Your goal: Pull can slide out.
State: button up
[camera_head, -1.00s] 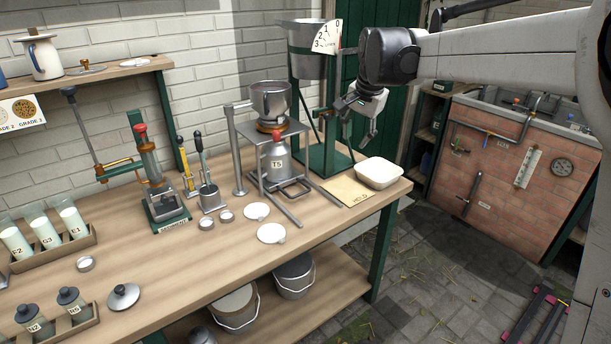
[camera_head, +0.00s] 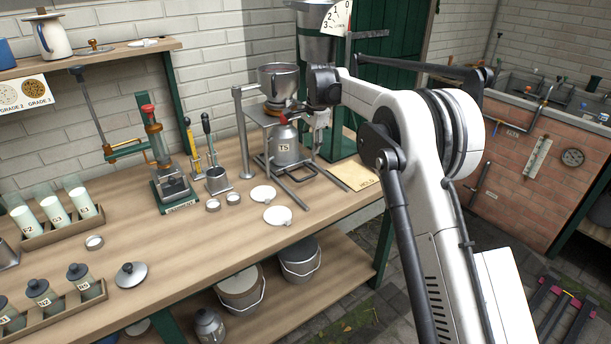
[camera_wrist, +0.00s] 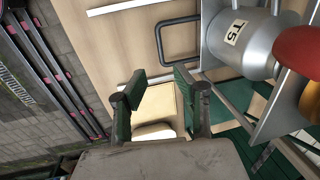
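The grey can (camera_head: 285,147), labelled T5, stands under the bowl-shaped hopper (camera_head: 279,80) in a metal stand on the bench. In the wrist view, the can (camera_wrist: 235,40) is at upper right. The slide's dark loop handle (camera_wrist: 160,43) sticks out from beside the can's base; it also shows in the head view (camera_head: 318,171). My gripper (camera_wrist: 155,77) is open and empty, its two green-padded fingers apart. The loop handle lies beyond the fingertips, not between them. In the head view, my gripper is beside the can's right side, partly hidden by my arm.
A tan HOLD card (camera_head: 352,174) lies right of the stand. White discs (camera_head: 277,215) lie in front of the stand. A green post stand with a bucket (camera_head: 314,45) rises behind.

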aim_at(307, 177)
jog(key=f, duration=0.4)
jog(key=w+a+f, duration=0.1)
jog(key=f, duration=0.8)
jog(key=shift+w+a, duration=0.25)
jog(key=shift+w, duration=0.15)
grip_shut()
